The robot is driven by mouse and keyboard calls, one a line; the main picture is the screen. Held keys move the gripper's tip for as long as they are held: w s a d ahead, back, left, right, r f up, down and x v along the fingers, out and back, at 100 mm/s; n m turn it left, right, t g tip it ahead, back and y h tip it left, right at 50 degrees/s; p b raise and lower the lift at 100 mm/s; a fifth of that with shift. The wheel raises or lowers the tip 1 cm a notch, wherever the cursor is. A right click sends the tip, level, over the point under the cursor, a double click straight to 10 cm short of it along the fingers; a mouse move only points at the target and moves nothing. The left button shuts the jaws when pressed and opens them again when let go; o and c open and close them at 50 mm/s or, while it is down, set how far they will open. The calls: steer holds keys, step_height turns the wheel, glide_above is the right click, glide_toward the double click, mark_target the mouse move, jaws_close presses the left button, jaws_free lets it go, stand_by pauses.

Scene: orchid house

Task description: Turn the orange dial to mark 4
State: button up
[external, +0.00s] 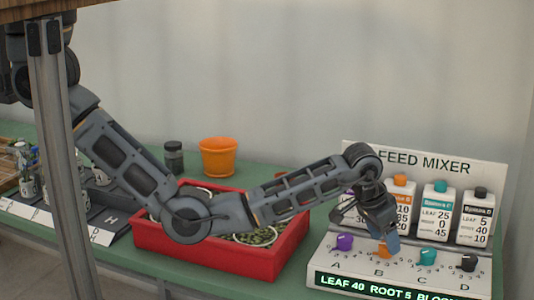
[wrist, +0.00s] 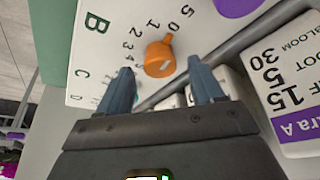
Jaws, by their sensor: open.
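The orange dial (external: 383,251), above letter B, is on the sloping white feed mixer panel (external: 325,262). In the wrist view the dial (wrist: 159,58) has numbers around it. Its small nub points toward the 0 and 1 side, but I cannot tell the exact mark. My gripper (wrist: 160,66) is open, with one finger on each side of the dial and visible gaps between. In the external view my gripper (external: 386,238) is just above the dial, pointing down, and partly covers it.
A purple dial (external: 344,242) is to the left, a teal dial (external: 427,257) and a dark dial (external: 468,263) to the right. Bottles, including a teal-capped one (external: 437,210), stand behind. A lit display (external: 385,287) runs along the front. A red tray (external: 205,266) lies left.

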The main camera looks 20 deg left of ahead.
steer(key=shift+w+d+f, duration=0.1)
steer(key=shift+d+f, duration=0.05)
steer(key=shift+f, duration=0.3)
steer(key=shift+c, duration=0.2)
steer(key=c, duration=1)
